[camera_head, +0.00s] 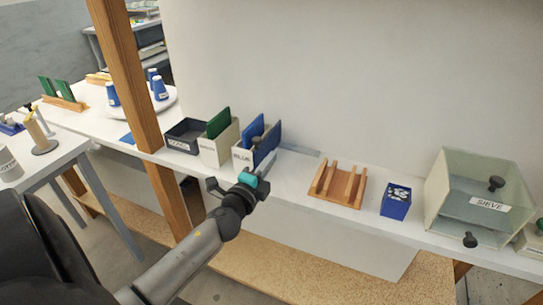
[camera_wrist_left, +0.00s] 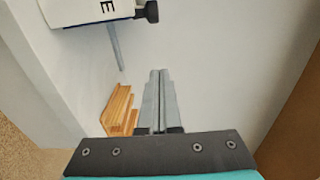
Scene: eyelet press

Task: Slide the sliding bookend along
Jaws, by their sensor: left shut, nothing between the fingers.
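I cannot make out a part that is surely the sliding bookend. A white bin with a BLUE label (camera_head: 243,155) holds upright blue panels (camera_head: 268,141), and a dark knob shows among them. In the left wrist view, a white box edge with a letter E (camera_wrist_left: 85,12) has a black knob (camera_wrist_left: 147,11) and a thin grey strip (camera_wrist_left: 116,46) beside it. My left gripper (camera_head: 250,178) is in front of the BLUE bin, at the shelf's front edge. Its fingers (camera_wrist_left: 158,74) are together and empty, apart from the knob. My right gripper is out of view.
A wooden rack (camera_head: 325,189) stands right of the bin, also in the wrist view (camera_wrist_left: 116,108). Further right are a small blue box (camera_head: 396,207) and a clear SIEVE box (camera_head: 465,221). A wooden post (camera_head: 128,80) rises left.

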